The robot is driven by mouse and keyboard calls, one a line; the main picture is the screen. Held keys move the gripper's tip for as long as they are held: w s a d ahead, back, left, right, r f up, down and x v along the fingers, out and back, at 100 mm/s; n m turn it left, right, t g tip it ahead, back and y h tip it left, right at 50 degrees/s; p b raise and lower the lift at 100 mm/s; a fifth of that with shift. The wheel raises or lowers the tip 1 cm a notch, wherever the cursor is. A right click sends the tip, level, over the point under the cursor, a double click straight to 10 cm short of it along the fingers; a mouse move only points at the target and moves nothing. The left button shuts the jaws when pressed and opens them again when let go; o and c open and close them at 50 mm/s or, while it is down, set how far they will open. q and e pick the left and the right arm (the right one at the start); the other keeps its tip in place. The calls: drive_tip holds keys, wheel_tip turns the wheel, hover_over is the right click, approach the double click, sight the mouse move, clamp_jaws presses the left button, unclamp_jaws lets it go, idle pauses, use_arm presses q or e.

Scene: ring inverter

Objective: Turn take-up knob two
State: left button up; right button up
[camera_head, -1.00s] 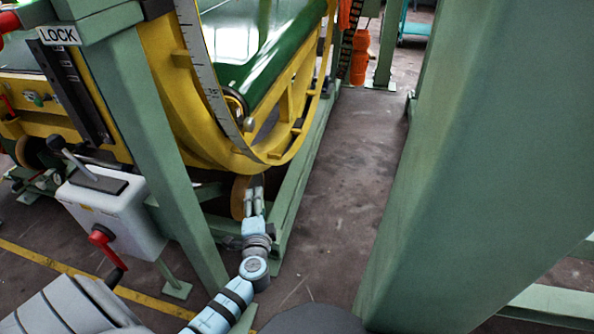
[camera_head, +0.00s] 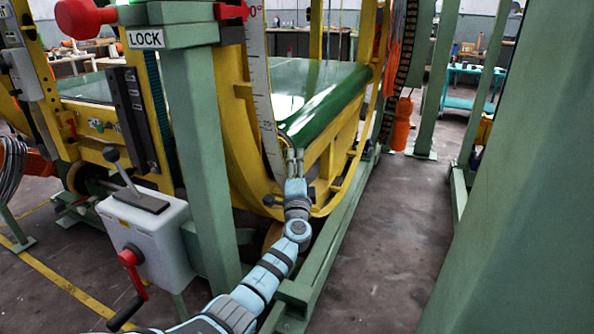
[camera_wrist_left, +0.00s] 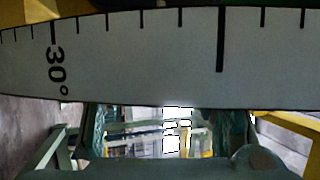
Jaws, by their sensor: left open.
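No take-up knob can be made out clearly now; the spot on the ring where a small round knob showed earlier is behind or beside my left gripper. My left gripper (camera_head: 291,158) is open, its fingers pointing up and away at the lower front of the yellow ring (camera_head: 240,150), by the green panel's near corner. In the left wrist view, the white degree scale (camera_wrist_left: 150,50) with its 30° mark crosses close in front of the gripper. Nothing shows between the fingers. My right gripper is out of view.
A green post (camera_head: 200,150) with a LOCK sign stands left of my arm. A white box (camera_head: 155,235) with a lever and red crank is beside it. A wide green column (camera_head: 530,200) fills the right. Open floor (camera_head: 400,225) lies between.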

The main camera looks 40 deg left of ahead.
use_arm(q)
drive_tip(key=c, duration=1.2)
drive_tip(key=shift+n+y, duration=0.3)
drive_tip(key=shift+y, duration=0.1)
drive_tip(key=o, duration=1.2)
drive_tip(key=shift+s+d, duration=0.1)
drive_tip(key=v, duration=1.2)
drive_tip(key=shift+f, duration=0.2)
